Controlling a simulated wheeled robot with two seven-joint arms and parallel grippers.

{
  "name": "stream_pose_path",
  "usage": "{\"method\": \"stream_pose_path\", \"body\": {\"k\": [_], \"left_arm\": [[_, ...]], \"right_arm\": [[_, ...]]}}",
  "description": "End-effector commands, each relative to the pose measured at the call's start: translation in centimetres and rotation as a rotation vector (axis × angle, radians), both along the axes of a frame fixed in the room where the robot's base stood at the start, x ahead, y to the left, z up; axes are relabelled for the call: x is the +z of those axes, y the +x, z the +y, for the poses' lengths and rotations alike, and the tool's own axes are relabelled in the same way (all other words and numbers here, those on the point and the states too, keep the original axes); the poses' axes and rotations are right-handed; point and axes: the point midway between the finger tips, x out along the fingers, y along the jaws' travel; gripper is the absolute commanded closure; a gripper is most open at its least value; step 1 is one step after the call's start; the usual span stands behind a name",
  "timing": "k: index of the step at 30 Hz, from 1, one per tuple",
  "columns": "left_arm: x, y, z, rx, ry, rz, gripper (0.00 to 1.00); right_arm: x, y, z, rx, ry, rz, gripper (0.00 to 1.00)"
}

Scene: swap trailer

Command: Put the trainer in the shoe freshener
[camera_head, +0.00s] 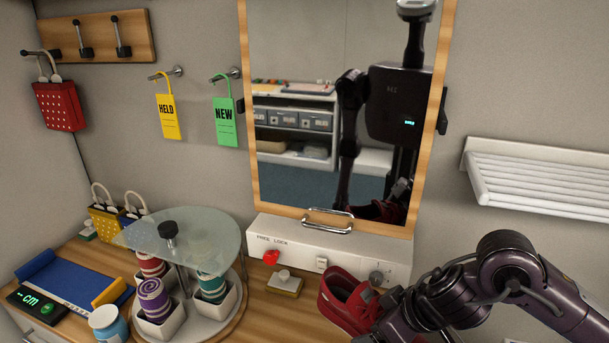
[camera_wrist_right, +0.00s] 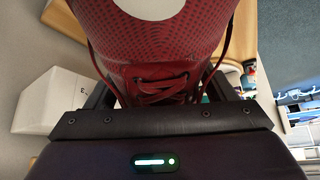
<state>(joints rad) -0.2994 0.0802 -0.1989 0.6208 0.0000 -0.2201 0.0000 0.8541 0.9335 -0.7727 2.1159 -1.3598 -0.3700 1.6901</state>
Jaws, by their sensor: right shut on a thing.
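The red trainer (camera_head: 340,302) is at the bottom of the head view, in front of the counter's right end. My right gripper (camera_head: 384,312) is shut on it; its fingers are partly hidden. In the right wrist view the trainer (camera_wrist_right: 120,45), with its laces and pale round patch, fills the space between the fingers. A tall mirror panel (camera_head: 330,160) with a wooden frame and bottom handle (camera_head: 328,220) stands above a white box (camera_head: 340,252) marked FREE LOCK, with a red knob (camera_head: 271,257). I cannot tell whether this is the shoe freshener. My left gripper is out of view.
A glass-topped round stand (camera_head: 190,237) with rolled towels in white cups is left of the trainer. A small wooden block with a knob (camera_head: 285,282) sits on the counter. A white slatted rack (camera_head: 540,178) is on the right wall. Hooks and tags hang at upper left.

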Motion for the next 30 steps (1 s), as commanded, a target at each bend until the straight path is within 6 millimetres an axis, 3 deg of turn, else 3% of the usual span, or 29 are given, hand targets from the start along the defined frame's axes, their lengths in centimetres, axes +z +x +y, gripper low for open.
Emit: {"method": "stream_pose_path", "body": {"k": [3, 9, 30], "left_arm": [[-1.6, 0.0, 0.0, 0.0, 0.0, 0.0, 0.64], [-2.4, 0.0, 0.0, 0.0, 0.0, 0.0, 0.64], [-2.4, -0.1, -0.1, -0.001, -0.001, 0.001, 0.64]], "right_arm": [[-0.9, -1.5, -3.1, -0.122, -0.004, -0.006, 0.54], [-1.1, -3.4, -5.3, -0.237, 0.003, -0.007, 0.54], [-1.0, -3.8, -5.7, -0.262, 0.006, -0.005, 0.54]]}}
